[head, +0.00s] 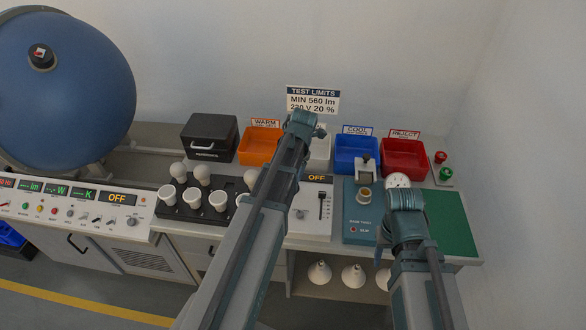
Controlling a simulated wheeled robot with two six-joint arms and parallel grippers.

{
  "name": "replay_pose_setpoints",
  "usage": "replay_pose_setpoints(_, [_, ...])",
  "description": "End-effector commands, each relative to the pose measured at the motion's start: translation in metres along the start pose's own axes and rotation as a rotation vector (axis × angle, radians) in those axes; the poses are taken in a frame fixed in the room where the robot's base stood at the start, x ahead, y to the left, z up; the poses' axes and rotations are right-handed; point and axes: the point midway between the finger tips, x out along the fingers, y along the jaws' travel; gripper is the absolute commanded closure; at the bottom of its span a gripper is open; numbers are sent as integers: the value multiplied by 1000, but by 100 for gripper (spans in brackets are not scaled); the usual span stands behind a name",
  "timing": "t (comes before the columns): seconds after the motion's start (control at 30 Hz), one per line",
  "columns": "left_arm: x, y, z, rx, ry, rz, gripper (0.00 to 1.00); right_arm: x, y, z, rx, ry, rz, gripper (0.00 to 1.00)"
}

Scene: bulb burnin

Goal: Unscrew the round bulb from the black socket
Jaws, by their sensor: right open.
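My right gripper (402,190) is at the right, by the blue station and the green mat, well right of the rack. Its jaws are open, mostly hidden by my arm.
A blue station (358,222) with a brass-coloured socket (364,195) stands right of the slider panel (314,222). Orange (258,157), blue (352,168) and red (405,172) bins line the back. The green mat (447,220) is mostly bare.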

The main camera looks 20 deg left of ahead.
Motion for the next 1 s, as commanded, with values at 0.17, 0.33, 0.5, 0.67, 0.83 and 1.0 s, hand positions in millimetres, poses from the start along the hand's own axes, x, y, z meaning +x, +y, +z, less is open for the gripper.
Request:
replay_pose_setpoints(0.17, [0, 2, -1, -193, 46, 1, 83, 0, 0, 0, 0, 0, 0, 50])
replay_pose_setpoints(0.33, [0, 1, -1, -258, 58, 1, 83, 0, 0, 0, 0, 0, 0, 50])
replay_pose_setpoints(0.5, [0, 1, -1, -259, 58, 1, 83, 0, 0, 0, 0, 0, 0, 50])
replay_pose_setpoints(0.67, [0, 1, -1, -258, 57, 0, 5, 0, 0, 0, 0, 0, 0, 50])
replay_pose_setpoints(0.83, [0, 1, 0, -257, 56, 0, 5, 0, 0, 0, 0, 0, 0, 50])
replay_pose_setpoints(1.0, [0, 0, -1, -216, 47, -1, 5, 0, 0, 0, 0, 0, 0, 50])
